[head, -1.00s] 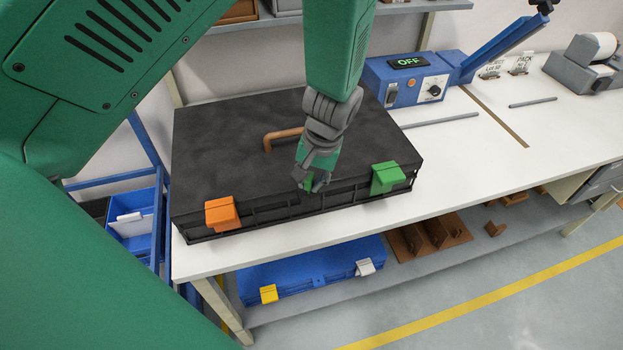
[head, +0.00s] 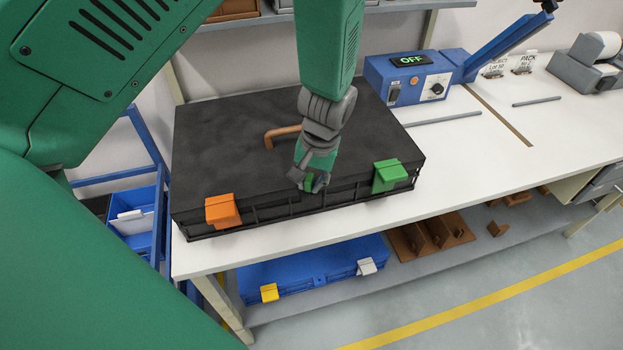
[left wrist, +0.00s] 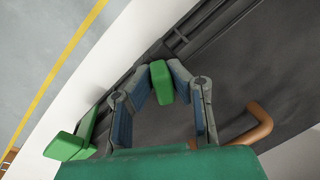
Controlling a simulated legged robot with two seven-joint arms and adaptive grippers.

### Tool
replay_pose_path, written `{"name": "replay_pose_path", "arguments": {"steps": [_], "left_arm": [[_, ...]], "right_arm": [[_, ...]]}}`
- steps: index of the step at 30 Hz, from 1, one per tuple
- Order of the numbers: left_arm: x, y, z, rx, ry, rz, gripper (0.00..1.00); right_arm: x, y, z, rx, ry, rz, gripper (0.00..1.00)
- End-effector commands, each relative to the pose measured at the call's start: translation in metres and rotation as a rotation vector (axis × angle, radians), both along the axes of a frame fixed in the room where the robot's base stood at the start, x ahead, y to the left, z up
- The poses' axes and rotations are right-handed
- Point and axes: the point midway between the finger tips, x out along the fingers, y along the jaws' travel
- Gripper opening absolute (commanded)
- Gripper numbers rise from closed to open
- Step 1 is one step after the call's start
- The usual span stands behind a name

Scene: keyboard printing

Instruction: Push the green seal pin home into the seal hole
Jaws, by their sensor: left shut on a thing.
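The black case (head: 225,135) lies shut on the white bench, with an orange latch (head: 222,212) at its front left and a green latch (head: 389,176) at its front right. My left gripper (head: 312,185) is at the middle of the case's front edge. In the left wrist view its fingers (left wrist: 162,85) are shut on the green seal pin (left wrist: 161,82), whose green head shows between the fingertips. A bit of the pin (head: 308,184) shows in the head view. The seal hole is hidden, so I cannot tell how deep the pin sits. My right gripper is not in view.
A brown handle (head: 283,136) stands up from the lid behind my gripper. A blue machine (head: 408,78) reading OFF stands at the back. The bench to the right (head: 480,150) is mostly clear. A blue case (head: 315,268) lies on the shelf below.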

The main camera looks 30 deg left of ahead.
Motion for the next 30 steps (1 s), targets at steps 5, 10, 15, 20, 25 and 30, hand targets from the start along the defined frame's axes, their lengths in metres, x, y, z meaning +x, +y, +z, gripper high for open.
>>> {"name": "replay_pose_path", "arguments": {"steps": [5, 10, 15, 20, 25, 30], "left_arm": [[0.0001, 0.0005, -0.0076, 0.000, 0.000, 0.000, 0.00], [0.0001, 0.0005, -0.0063, 0.000, 0.000, 0.000, 0.00], [0.0000, 0.0005, -0.0051, 0.000, -0.001, 0.001, 0.00], [0.0000, 0.0005, -0.0046, 0.000, -0.001, 0.001, 0.00], [0.0002, 0.0007, -0.0051, 0.000, -0.001, 0.001, 0.00], [0.0003, 0.0006, -0.0050, 0.000, -0.001, 0.001, 0.00]], "right_arm": [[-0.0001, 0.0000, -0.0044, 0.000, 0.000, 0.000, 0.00], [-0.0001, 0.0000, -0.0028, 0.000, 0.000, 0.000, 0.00], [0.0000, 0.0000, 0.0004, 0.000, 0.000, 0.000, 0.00], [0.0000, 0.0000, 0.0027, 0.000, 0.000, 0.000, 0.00], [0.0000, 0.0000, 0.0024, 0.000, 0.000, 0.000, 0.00], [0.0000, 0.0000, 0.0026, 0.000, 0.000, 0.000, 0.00]]}}
